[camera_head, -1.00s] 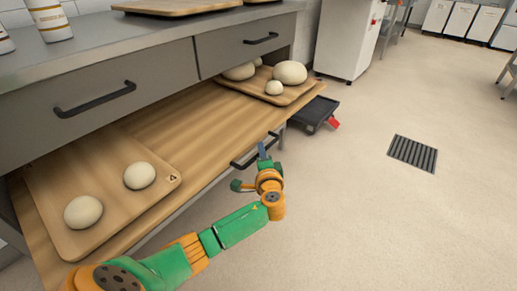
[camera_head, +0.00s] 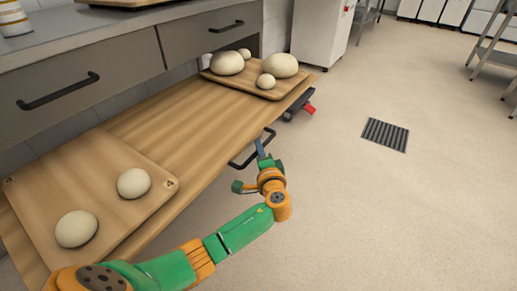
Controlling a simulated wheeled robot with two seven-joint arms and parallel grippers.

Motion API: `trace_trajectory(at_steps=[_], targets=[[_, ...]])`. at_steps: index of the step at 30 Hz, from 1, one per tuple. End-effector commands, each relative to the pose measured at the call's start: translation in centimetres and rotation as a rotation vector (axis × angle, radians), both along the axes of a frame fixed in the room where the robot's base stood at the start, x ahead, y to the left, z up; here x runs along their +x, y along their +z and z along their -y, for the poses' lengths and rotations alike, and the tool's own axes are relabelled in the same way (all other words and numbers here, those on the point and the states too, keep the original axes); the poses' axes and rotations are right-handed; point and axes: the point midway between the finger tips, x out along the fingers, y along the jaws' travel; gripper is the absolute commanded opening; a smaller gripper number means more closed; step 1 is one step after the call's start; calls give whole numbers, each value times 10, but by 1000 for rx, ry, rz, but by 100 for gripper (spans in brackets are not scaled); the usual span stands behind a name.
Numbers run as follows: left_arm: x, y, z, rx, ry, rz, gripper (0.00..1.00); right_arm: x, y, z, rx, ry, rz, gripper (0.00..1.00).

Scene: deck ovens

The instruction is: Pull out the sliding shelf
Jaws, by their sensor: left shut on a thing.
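The sliding shelf (camera_head: 150,126) is a wooden board pulled out from under the counter drawers. Its black bar handle (camera_head: 243,163) is on the front edge, right of the middle. My left gripper (camera_head: 252,168) is at this handle, shut on it, with the green and orange arm reaching in from the bottom left. Part of the handle is hidden by the gripper. My right gripper is not in view.
A board with two dough balls (camera_head: 76,228) lies on the shelf's left part. Another board with several dough balls (camera_head: 280,65) lies at its right end. Two closed drawers (camera_head: 95,65) are above. Open floor with a drain grate (camera_head: 385,135) lies to the right.

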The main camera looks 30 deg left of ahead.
Motion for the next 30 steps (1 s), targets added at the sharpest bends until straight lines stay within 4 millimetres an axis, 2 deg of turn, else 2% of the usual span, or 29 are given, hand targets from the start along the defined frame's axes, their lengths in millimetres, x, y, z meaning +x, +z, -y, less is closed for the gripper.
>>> trace_trajectory(at_steps=[3,4,7,17,24,30], targets=[[0,-1,0,-2,0,-2,0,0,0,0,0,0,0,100],[0,-1,0,-2,0,-2,20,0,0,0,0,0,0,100],[0,-1,0,-1,0,-1,47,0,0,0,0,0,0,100],[-2,1,2,-1,-1,-1,47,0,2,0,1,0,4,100],[-36,9,30,-3,-3,-3,47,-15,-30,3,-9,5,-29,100],[-54,10,45,-2,0,-2,47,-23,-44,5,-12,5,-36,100]])
